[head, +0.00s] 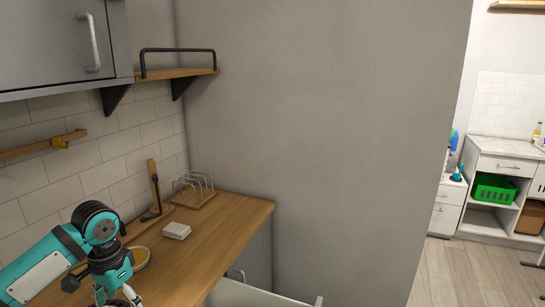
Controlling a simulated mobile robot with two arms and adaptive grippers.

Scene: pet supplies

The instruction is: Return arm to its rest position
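My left arm, teal and black, comes in from the lower left over the wooden counter (210,242). My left gripper (118,298) points down at the bottom edge of the view. Its fingertips are cut off by the frame, so I cannot tell if it is open or shut or holds anything. A bowl with yellow contents (139,258) is partly hidden behind the arm. My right gripper is not in view.
A small white stack (176,231) and a wire rack (196,189) stand on the counter. A wall shelf (180,74) and grey cabinet (50,45) hang above. A pale panel (250,294) juts out below the counter. A green basket (493,190) sits at far right. Floor is clear there.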

